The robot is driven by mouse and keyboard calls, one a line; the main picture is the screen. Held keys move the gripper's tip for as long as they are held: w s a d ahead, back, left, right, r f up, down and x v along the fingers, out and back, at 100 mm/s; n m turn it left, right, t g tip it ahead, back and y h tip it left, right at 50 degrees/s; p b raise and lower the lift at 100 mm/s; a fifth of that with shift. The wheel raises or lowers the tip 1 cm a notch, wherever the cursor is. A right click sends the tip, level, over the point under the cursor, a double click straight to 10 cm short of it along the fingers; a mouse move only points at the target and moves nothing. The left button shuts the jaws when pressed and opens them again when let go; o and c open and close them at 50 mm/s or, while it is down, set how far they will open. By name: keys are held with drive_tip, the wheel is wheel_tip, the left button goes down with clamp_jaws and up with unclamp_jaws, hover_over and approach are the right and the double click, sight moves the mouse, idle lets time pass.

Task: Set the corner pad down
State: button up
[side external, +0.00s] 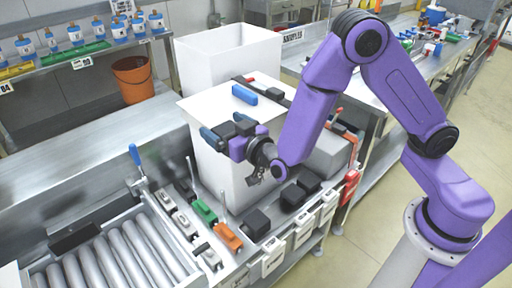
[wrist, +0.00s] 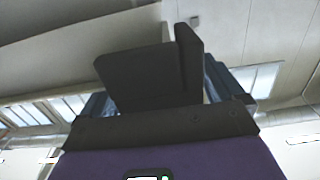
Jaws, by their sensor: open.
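My gripper (side external: 224,128) is at the front upper part of a white box (side external: 214,168), its blue-green fingers pointing left in the side view. A black corner pad (side external: 236,128) is between the fingers. In the wrist view the dark, angled pad (wrist: 150,78) stands between the two blue fingers, which are spread apart. I cannot tell whether the pad touches the fingers or the box. More black pads (side external: 256,223) sit on the bench in front of the box, below my gripper.
A blue block (side external: 245,95) lies on top of the box. A second white box (side external: 228,52) stands behind. Green (side external: 204,211) and orange (side external: 228,237) blocks with thin rods stand front left, beside a roller conveyor (side external: 125,255). A grey block (side external: 328,155) is to the right.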

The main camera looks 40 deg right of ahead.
drive_tip(key=s+r, duration=0.1)
drive_tip(key=s, duration=1.6)
drive_tip(key=s+a+f+n+g+y, duration=0.2)
drive_tip(key=a+f+g+y, duration=0.25)
drive_tip(key=a+g, duration=0.2)
drive_tip(key=s+r+n+g+y, duration=0.1)
drive_tip(key=s+n+g+y, duration=0.25)
drive_tip(key=s+g, duration=0.35)
drive_tip(key=s+d+r+n+g+h, duration=0.2)
drive_tip(key=s+d+n+g, duration=0.1)
drive_tip(key=s+d+n, duration=0.1)
drive_tip(key=shift+s+d+h, duration=0.3)
drive_tip(key=shift+s+d, duration=0.2)
drive_tip(key=shift+d, duration=0.3)
drive_tip(key=d+n+h, duration=0.1)
drive_tip(key=d, duration=0.3)
drive_tip(key=s+d+r+n+h, duration=0.1)
drive_tip(key=d+h, duration=0.1)
drive_tip(key=d, duration=0.3)
drive_tip(key=d+r+n+h, duration=0.1)
drive_tip(key=d+h, duration=0.1)
drive_tip(key=d, duration=0.3)
drive_tip(key=shift+s+r+g, duration=0.15)
drive_tip(key=shift+r+g, duration=0.05)
drive_tip(key=shift+g, duration=0.15)
drive_tip(key=shift+a, duration=0.1)
